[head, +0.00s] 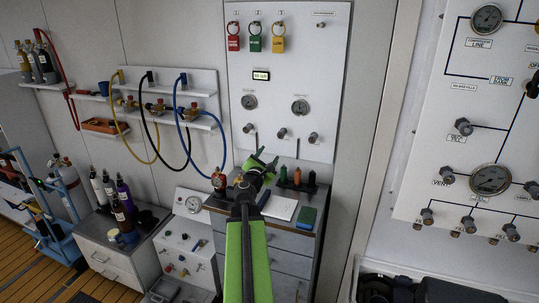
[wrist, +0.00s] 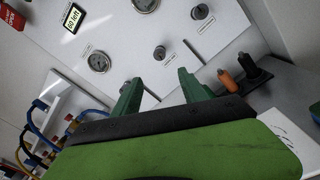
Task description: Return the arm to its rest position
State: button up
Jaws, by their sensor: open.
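My gripper (head: 264,160) is at the end of my green arm, above the top of a grey drawer cabinet (head: 279,240) in the head view. In the wrist view its two green fingers (wrist: 160,95) stand apart with nothing between them. They point toward the lower part of the white fill panel (head: 288,110), which also shows in the wrist view (wrist: 125,28). Whether the fingertips touch anything cannot be told, but no object is held.
On the cabinet top are a white paper (head: 280,207), a green item (head: 306,218) and several coloured upright handles (head: 297,177). Hoses (head: 187,108) hang at left. Bottles (head: 124,196) stand on a lower cabinet. A gauge panel (head: 470,130) is at right.

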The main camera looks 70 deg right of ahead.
dwell(0.3)
